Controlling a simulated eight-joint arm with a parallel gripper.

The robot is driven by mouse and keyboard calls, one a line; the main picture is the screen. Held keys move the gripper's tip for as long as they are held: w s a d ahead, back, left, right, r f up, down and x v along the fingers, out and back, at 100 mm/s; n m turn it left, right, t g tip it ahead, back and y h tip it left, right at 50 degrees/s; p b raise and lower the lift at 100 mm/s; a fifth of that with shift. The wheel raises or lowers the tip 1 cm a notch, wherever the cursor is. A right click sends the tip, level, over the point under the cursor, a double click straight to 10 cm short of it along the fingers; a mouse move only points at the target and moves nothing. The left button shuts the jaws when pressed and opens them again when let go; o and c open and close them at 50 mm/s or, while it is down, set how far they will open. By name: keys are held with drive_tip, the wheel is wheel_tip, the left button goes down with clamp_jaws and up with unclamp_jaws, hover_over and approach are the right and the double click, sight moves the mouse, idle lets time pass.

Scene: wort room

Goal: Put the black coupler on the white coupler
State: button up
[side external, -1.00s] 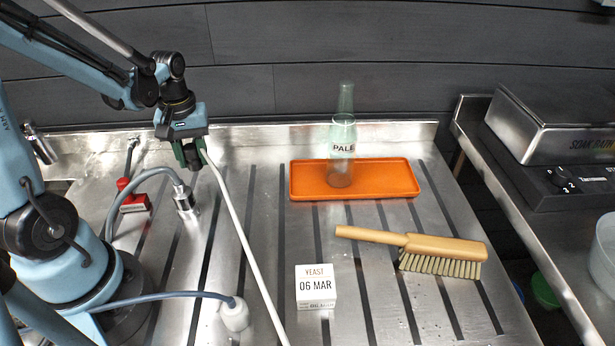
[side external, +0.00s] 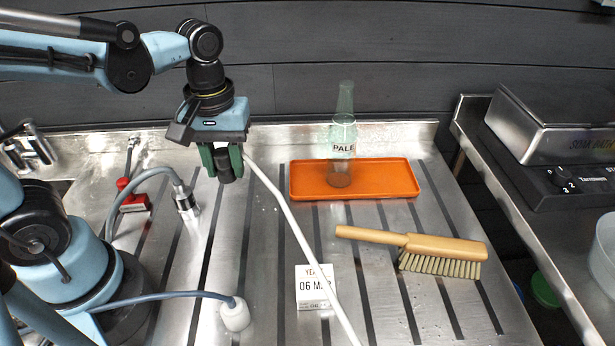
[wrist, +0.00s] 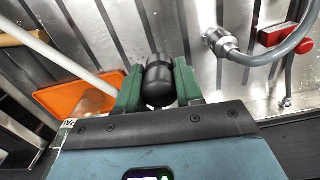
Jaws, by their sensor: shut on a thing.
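My gripper (side external: 228,160) has green fingers shut on the black coupler (side external: 226,173), held above the back part of the steel drainboard. In the wrist view the black coupler (wrist: 158,86) sits between the fingers (wrist: 158,90). A white hose (side external: 295,225) runs from beside the gripper down to the front edge. The white coupler (side external: 234,316) is at the end of a blue-grey hose at the front left, well below and apart from my gripper. It does not show in the wrist view.
A metal coupler (side external: 186,200) on a grey hose and a red valve (side external: 131,196) stand left of my gripper.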

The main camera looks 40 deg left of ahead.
drive_tip(key=s+d+m, duration=0.5)
drive_tip(key=d+m, duration=0.2)
drive_tip(key=d, duration=0.2)
drive_tip(key=m, duration=0.7)
approach(233, 304)
drive_tip(key=shift+f, duration=3.1)
drive_tip(key=shift+f, duration=0.15)
drive_tip(key=o, duration=1)
drive_tip(key=shift+o, duration=0.2)
drive_tip(key=shift+r, duration=0.2)
